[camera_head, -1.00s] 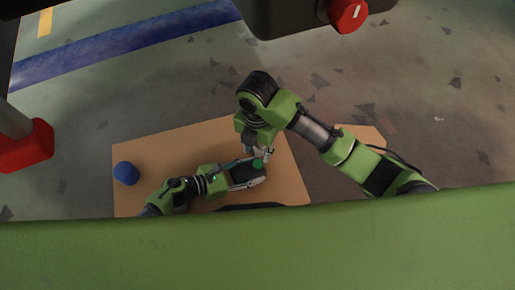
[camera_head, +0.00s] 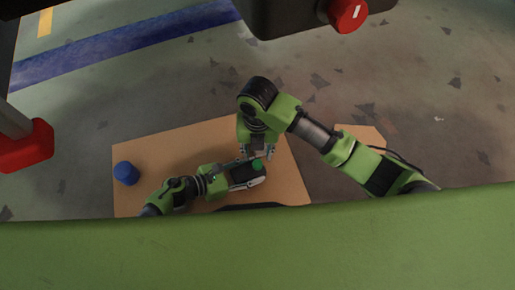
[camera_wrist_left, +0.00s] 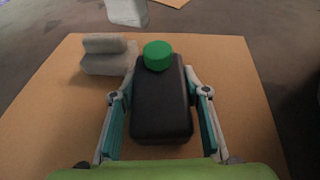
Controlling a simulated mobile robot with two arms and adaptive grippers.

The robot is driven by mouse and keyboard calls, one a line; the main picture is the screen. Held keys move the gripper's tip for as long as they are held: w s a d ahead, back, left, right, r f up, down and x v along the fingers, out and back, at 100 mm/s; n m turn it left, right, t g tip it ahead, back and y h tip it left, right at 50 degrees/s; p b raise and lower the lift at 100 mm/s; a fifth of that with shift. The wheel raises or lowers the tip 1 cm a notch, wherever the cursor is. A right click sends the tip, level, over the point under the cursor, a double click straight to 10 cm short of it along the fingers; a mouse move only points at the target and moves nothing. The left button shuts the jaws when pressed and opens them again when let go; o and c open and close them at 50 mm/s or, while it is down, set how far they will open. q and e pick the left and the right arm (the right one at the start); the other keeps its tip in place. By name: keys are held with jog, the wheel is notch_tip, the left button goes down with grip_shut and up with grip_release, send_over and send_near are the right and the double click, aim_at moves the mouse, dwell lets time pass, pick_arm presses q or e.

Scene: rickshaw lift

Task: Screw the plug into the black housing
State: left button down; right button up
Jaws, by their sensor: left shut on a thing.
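The black housing (camera_head: 243,173) lies between the fingers of my left gripper (camera_head: 248,174), which is shut on it. In the left wrist view the housing (camera_wrist_left: 161,105) sits between both fingers. The green plug (camera_head: 257,165) stands at the housing's far end, and it also shows in the left wrist view (camera_wrist_left: 157,55). How deep it sits is hidden. My right gripper (camera_head: 257,153) is open just above the plug in the head view. Its grey fingertips appear at the upper left of the left wrist view, apart from the plug.
A brown board (camera_head: 140,148) lies under the work, with a blue cylinder (camera_head: 126,173) on its left part. Another brown piece (camera_head: 362,134) lies to the right. A dark box with a red knob (camera_head: 348,14) is at the top. A red part (camera_head: 27,148) is at the left.

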aim_at(258, 163)
jog(key=shift+f, duration=3.15)
grip_shut()
jog(key=m, duration=0.4)
jog(key=shift+m, duration=0.4)
jog(key=m, duration=0.9)
jog(key=shift+a, duration=0.1)
jog(key=m, duration=0.5)
jog(key=shift+m, duration=0.4)
